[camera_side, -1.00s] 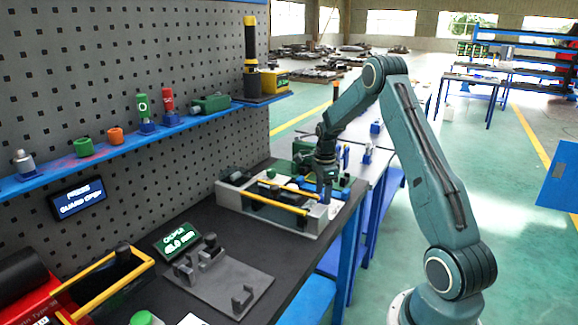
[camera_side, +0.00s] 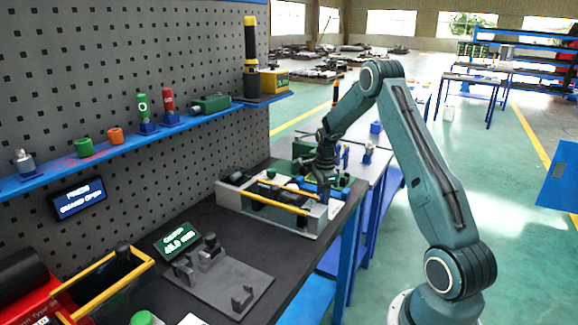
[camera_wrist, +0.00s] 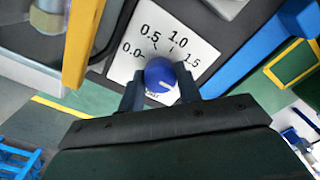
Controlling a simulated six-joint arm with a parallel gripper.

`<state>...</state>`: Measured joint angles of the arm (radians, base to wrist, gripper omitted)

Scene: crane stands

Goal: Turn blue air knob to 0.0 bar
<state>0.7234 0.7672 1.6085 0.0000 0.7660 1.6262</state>
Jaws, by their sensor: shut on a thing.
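The blue air knob (camera_wrist: 160,76) sits on a white dial plate (camera_wrist: 122,66) marked 0.0, 0.5, 1.0 and 1.5 in the wrist view. A short pale mark shows on the knob's lower right part; exactly which value it points at is hard to tell. My gripper (camera_wrist: 161,88) is shut on the knob, with one dark finger on its left and one on its right. In the side view my gripper (camera_side: 326,184) is down at the right end of the grey fixture (camera_side: 318,220), and the knob cannot be made out clearly there.
A yellow bar (camera_side: 276,203) runs along the fixture's front, beside my gripper; a yellow strip also shows at upper left in the wrist view. A grey plate with clamps (camera_side: 225,280) lies nearer on the dark bench. Small green and blue items stand behind the gripper.

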